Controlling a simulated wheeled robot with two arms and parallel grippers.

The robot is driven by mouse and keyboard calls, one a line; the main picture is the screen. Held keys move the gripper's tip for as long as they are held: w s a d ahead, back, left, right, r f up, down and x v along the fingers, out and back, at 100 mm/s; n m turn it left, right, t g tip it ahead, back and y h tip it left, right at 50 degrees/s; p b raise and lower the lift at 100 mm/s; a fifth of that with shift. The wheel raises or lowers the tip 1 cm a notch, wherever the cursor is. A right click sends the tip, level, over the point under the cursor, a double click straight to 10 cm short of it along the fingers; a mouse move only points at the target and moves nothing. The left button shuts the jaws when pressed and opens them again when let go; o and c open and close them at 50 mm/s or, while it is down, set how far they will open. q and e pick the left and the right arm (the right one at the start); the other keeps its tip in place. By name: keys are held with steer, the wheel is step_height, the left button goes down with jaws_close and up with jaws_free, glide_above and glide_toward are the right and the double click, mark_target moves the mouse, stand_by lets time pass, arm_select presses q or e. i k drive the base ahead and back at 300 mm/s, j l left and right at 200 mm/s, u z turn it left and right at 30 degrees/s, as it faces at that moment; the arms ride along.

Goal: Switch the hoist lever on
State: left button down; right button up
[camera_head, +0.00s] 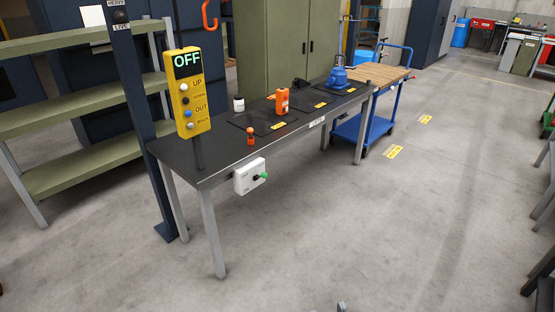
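A white switch box (243,177) is fixed at the front edge of the dark table. A short lever with a green tip (263,176) sticks out from it toward the right. Markings on the box are too small to read.
The dark table (215,160) bears an orange device (282,101), a small orange item (250,136), a white jar (239,104) and a blue jack (338,76). A blue cart (373,128) stands behind its right end. The floor in front is clear.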

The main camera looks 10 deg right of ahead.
mark_target(264, 175)
steer(key=i+j+z, duration=0.25)
steer(key=i+z, duration=0.15)
steer(key=i+j+z, duration=0.4)
steer(key=i, duration=0.15)
steer(key=i+j+z, duration=0.4)
steer(key=j, duration=0.1)
